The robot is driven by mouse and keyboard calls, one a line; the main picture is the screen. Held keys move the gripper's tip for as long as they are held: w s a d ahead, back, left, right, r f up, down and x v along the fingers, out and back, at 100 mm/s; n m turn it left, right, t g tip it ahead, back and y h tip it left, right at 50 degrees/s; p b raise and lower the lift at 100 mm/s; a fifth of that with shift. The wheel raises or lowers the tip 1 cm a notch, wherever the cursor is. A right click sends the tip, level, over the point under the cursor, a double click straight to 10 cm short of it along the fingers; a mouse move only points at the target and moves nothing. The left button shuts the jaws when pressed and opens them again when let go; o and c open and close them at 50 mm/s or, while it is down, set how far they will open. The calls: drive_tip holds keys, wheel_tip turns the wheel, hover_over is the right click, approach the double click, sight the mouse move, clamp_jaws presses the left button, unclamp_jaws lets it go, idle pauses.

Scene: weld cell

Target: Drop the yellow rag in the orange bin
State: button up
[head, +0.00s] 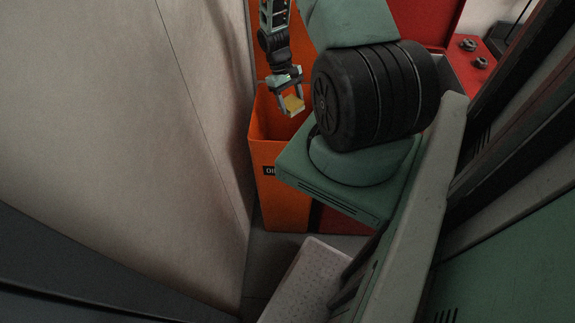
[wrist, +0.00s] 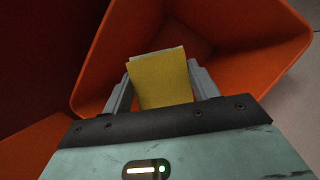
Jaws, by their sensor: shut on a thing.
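The yellow rag (head: 293,105) is a small folded piece held between the fingers of my gripper (head: 291,99). It also shows in the wrist view (wrist: 163,78), between both fingers of my gripper (wrist: 162,85), which are shut on it. The orange bin (head: 277,160) stands open below, with a dark label on its front partly hidden by my body. In the wrist view the bin's orange walls (wrist: 255,75) surround the rag on several sides, and its floor shows beyond. The rag is over the bin's opening.
A pale wall or panel (head: 170,130) runs close along the left of the bin. A red surface (head: 478,65) with small grey metal parts on it is at the back right. Bare floor (head: 270,265) shows in front of the bin.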

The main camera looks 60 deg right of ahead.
drive_tip(key=o, duration=1)
drive_tip(key=shift+o, duration=0.2)
drive_tip(key=b+v, duration=0.2)
drive_tip(key=v, duration=1)
